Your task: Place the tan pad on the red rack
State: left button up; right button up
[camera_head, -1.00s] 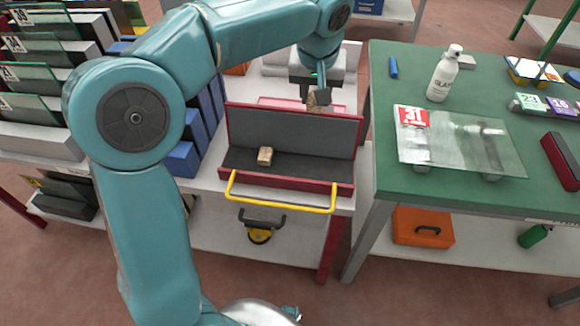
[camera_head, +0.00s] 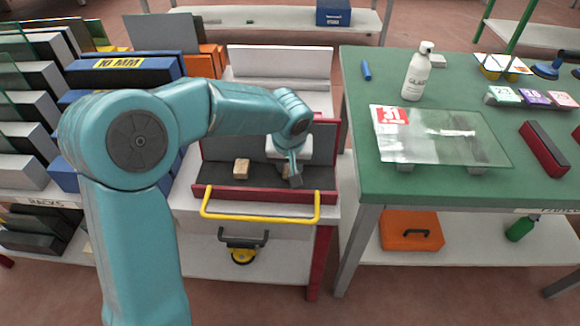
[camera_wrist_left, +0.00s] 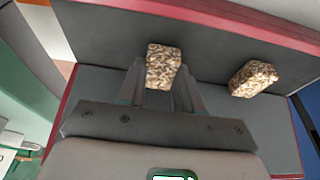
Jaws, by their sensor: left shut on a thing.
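The red rack (camera_head: 268,196) has a grey lining, a raised grey back and a yellow handle in front. One tan pad (camera_head: 241,168) lies on its grey floor, left of my left gripper (camera_head: 290,178). My left gripper is shut on another tan pad (camera_wrist_left: 163,66), low inside the rack towards its right end. In the head view that pad is mostly hidden behind the fingers. In the left wrist view the loose tan pad (camera_wrist_left: 253,78) lies to the right, apart from the held one. I cannot tell whether the held pad touches the rack floor. My right gripper is not in view.
Racks of panels (camera_head: 125,72) stand on the left. The rack floor between the two pads is clear.

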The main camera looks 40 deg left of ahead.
pick_arm(q)
jog(key=shift+f, duration=0.2)
jog(key=shift+f, duration=0.15)
jog(key=o, duration=1)
jog(key=shift+r, duration=0.2)
jog(key=p+v, duration=0.2)
jog(key=v, duration=1)
jog(key=shift+s, duration=0.1)
